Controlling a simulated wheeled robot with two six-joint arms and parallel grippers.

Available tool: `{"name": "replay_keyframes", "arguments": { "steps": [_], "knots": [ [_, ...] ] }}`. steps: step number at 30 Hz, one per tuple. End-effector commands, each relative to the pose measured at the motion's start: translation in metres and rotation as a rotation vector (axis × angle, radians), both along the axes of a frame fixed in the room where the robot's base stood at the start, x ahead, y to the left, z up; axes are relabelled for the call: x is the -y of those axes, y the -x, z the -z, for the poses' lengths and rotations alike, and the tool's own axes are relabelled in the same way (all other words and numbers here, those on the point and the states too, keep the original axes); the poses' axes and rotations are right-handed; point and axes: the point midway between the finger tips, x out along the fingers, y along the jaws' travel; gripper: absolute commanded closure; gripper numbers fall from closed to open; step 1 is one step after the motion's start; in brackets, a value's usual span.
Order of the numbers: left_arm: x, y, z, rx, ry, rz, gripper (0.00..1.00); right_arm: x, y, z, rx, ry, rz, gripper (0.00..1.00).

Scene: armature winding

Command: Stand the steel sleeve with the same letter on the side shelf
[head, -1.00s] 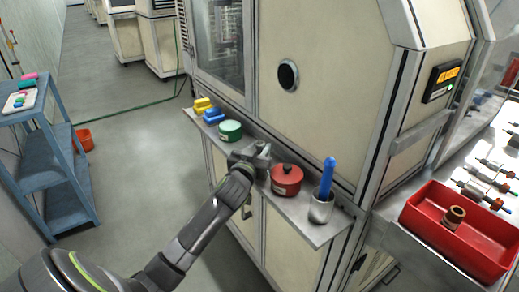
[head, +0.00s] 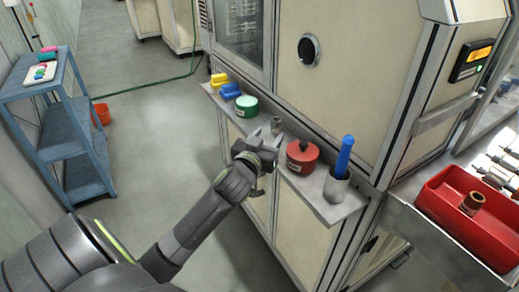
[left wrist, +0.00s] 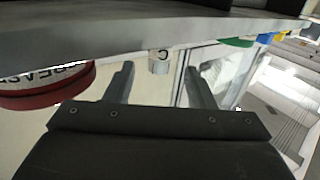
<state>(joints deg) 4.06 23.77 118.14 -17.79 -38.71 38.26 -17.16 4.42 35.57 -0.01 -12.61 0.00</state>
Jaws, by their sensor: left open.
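A small steel sleeve (head: 276,125) stands upright on the side shelf (head: 328,208), between the green tin and the red tin. In the left wrist view, which is upside down, the sleeve (left wrist: 159,62) shows a dark letter that looks like C. My left gripper (head: 263,143) is in front of the shelf edge, close to the sleeve but apart from it. Its fingers (left wrist: 159,70) are open and empty, with the sleeve seen beyond the gap between them. My right gripper is out of view.
A red tray (head: 453,212) holds a brown ring. A blue rack (head: 62,135) stands left.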

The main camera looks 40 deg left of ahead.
Motion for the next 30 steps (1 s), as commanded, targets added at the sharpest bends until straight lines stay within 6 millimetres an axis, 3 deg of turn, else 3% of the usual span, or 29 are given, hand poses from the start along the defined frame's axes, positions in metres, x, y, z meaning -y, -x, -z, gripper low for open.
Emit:
{"name": "replay_keyframes", "arguments": {
  "steps": [3,10,30],
  "knots": [
    [0.005,0.022,0.002,-0.001,0.000,0.000,0.51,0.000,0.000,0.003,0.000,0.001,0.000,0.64],
    [0.011,0.048,0.001,-0.001,0.000,-0.001,0.51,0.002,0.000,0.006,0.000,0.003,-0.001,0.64],
    [0.012,0.054,0.000,0.000,0.000,-0.001,0.51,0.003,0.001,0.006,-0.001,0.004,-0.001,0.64]
  ]
}}
